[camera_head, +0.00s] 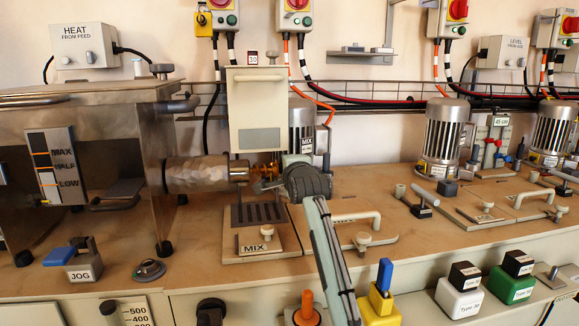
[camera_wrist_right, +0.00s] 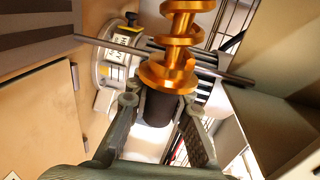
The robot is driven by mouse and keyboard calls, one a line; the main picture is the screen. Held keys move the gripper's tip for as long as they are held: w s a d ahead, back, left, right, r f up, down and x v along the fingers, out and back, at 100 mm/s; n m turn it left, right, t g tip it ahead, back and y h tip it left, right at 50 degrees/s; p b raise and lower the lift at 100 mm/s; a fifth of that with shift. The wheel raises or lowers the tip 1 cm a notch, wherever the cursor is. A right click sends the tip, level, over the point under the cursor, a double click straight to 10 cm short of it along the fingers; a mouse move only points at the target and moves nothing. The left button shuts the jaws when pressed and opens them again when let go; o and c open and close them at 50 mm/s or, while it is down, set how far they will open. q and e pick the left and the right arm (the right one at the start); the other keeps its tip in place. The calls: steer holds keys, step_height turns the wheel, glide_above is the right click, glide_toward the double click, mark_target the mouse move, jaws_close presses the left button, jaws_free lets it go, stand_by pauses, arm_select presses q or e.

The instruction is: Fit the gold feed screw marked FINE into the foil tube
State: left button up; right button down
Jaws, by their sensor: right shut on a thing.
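The foil tube (camera_head: 198,174), silver and crinkled, lies level and joins the metal cabinet at its left end. The gold feed screw (camera_head: 264,169) is just right of the tube's open right end, roughly in line with it. I cannot tell whether its tip is inside. My right gripper (camera_head: 284,180) is at the screw's right end. In the right wrist view, the gold screw (camera_wrist_right: 178,58) extends away from my right gripper (camera_wrist_right: 159,106), whose fingers close on its dark hub (camera_wrist_right: 156,109). No FINE mark is readable on it. My left gripper is not in view.
A beige upright housing (camera_head: 258,110) stands close behind the screw. A slotted MIX plate (camera_head: 258,222) lies below it. The steel cabinet (camera_head: 95,135) is at the left. A grey motor (camera_head: 443,135) stands further right.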

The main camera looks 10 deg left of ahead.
steer(key=shift+a, duration=0.2)
steer(key=shift+s+a, duration=0.15)
steer(key=shift+a, duration=0.25)
steer(key=c, duration=1.3)
jaws_free()
steer(key=shift+s, duration=0.1)
steer(key=shift+a+f, duration=0.1)
steer(key=v, duration=1.2)
steer(key=shift+d, duration=0.2)
